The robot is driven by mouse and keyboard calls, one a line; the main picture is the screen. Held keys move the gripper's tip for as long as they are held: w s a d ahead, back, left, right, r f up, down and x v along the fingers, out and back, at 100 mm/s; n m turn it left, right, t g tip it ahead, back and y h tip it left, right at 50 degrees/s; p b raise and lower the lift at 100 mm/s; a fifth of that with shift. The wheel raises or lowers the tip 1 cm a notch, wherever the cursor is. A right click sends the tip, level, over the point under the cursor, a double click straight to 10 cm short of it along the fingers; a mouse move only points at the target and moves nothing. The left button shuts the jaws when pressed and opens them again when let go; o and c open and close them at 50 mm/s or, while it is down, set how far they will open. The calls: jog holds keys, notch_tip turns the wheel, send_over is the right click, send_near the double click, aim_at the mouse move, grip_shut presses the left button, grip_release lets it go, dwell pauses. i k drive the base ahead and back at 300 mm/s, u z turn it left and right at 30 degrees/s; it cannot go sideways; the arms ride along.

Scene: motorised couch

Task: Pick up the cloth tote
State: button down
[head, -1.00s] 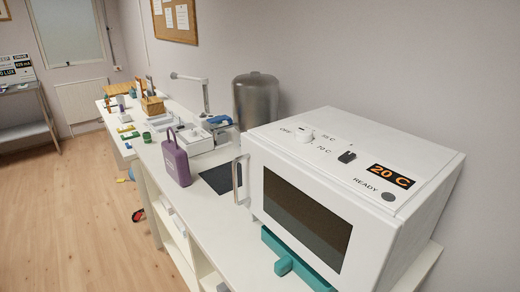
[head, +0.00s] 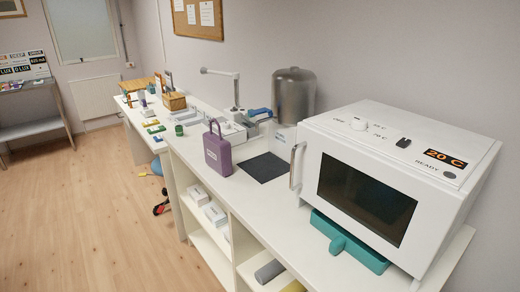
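A purple tote-like bag (head: 217,154) with an upright loop handle and a pale label stands on the white counter (head: 240,187), near its front edge. It looks like the cloth tote, though its material is hard to tell. It is upright, left of a dark flat mat. Nothing in view touches it from above. My gripper and arm are not in view.
A white oven (head: 440,190) reading 20 C stands on the right, over a teal piece (head: 350,244). A dark mat (head: 264,167), metal canister (head: 293,95) and lamp (head: 236,90) are behind. A wicker basket (head: 174,101) is farther off. Floor at left is mostly clear.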

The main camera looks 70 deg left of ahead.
aim_at(217, 151)
jog(key=k, duration=0.55)
jog(key=u, duration=2.4)
jog(key=i, duration=0.5)
jog(key=u, duration=0.8)
jog(key=i, duration=2.45)
jog(key=z, duration=1.2)
